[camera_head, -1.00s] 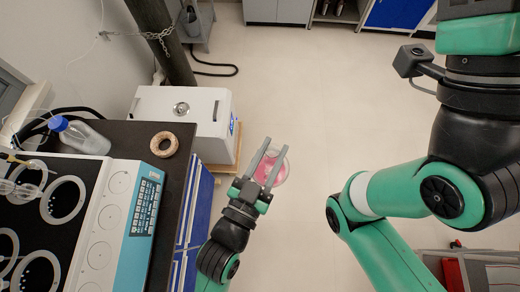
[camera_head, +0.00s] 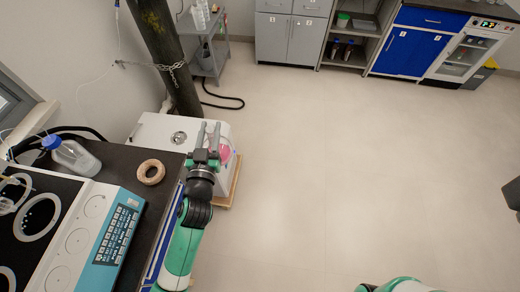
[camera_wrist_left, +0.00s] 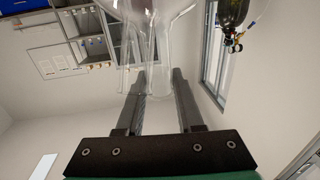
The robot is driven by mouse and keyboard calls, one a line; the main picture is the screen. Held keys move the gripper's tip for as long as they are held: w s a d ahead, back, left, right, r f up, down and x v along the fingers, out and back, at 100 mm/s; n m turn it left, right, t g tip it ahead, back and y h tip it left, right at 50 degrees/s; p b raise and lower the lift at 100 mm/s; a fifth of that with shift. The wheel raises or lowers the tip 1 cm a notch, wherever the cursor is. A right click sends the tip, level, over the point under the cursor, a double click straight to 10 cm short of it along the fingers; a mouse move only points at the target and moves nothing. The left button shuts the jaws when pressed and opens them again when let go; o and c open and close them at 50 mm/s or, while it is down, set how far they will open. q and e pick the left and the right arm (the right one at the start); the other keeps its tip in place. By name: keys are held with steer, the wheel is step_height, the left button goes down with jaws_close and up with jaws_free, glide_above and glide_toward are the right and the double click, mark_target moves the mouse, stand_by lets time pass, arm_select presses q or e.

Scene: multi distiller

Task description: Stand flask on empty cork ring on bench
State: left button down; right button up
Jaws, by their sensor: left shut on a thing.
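The cork ring (camera_head: 151,172) lies flat and empty on the dark bench top (camera_head: 122,160), near its right edge. My left gripper (camera_head: 208,127) is right of the ring, in front of the white box as seen from the head. It is shut on the flask (camera_head: 225,152), a clear glass vessel with pink liquid, partly hidden behind the fingers. In the left wrist view the clear glass of the flask (camera_wrist_left: 152,35) shows at and beyond the fingertips.
A blue-capped bottle (camera_head: 73,157) stands on the bench left of the ring. A heating unit with a blue control panel (camera_head: 117,235) is nearer. A white box (camera_head: 160,130) stands beyond the bench, beside a chained dark cylinder (camera_head: 160,45). Open floor lies to the right.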

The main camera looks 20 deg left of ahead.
arm_select(q)
steer(key=s+a+f+n+g+y+b, duration=0.2)
steer(key=a+f+y+b, duration=0.1)
steer(key=a, duration=0.7)
steer(key=s+a+f+n+g+y+b, duration=0.2)
steer(key=s+a+f+n+y, duration=0.1)
steer(key=a, duration=0.8)
steer(key=s+a+f+n+g+y+b, duration=0.2)
steer(key=a+f+y+b, duration=0.15)
steer(key=a, duration=0.65)
steer(key=shift+w+f+b, duration=0.1)
steer(key=shift+f+b, duration=2.05)
steer(key=shift+f, duration=0.45)
steer(key=shift+r, duration=0.1)
steer(key=shift+f+b, duration=0.25)
steer(key=shift+b, duration=0.25)
steer(key=shift+c, duration=2.3)
jaws_free()
